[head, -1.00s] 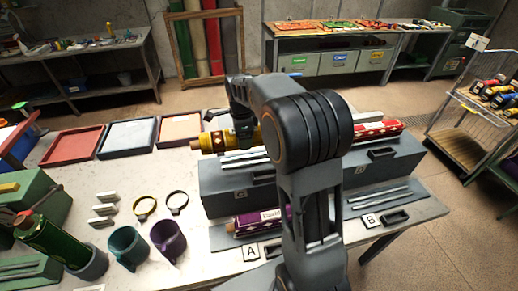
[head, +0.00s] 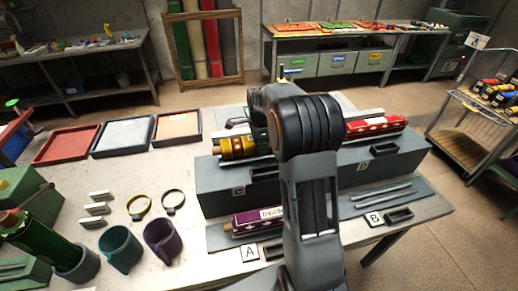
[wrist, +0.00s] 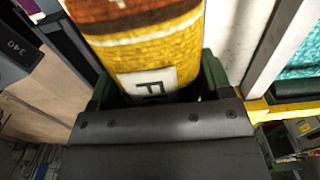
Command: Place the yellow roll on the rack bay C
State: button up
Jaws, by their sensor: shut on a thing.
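The yellow roll (head: 238,148) with brown bands lies nearly level over the upper left step of the grey rack, just above or on the rails of bay C (head: 264,174). I cannot tell whether it touches them. The bay's C label (head: 239,190) is on the step's front face. My gripper (wrist: 155,88) is shut on the yellow roll, with a dark green finger on each side in the wrist view. The roll also fills the upper middle there (wrist: 150,50), with part of a white label showing.
A red roll (head: 373,126) lies in upper bay D and a purple roll (head: 258,219) in lower bay A. Lower bay B (head: 385,195) holds only its rails. Mugs (head: 162,238), rings and trays (head: 124,137) stand left of the rack. My arm covers the rack's middle.

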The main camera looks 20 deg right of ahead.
jog(key=shift+f, duration=0.4)
jog(key=shift+f, duration=0.1)
jog(key=shift+a+f, duration=0.1)
jog(key=shift+f, duration=0.05)
jog(key=o, duration=1.3)
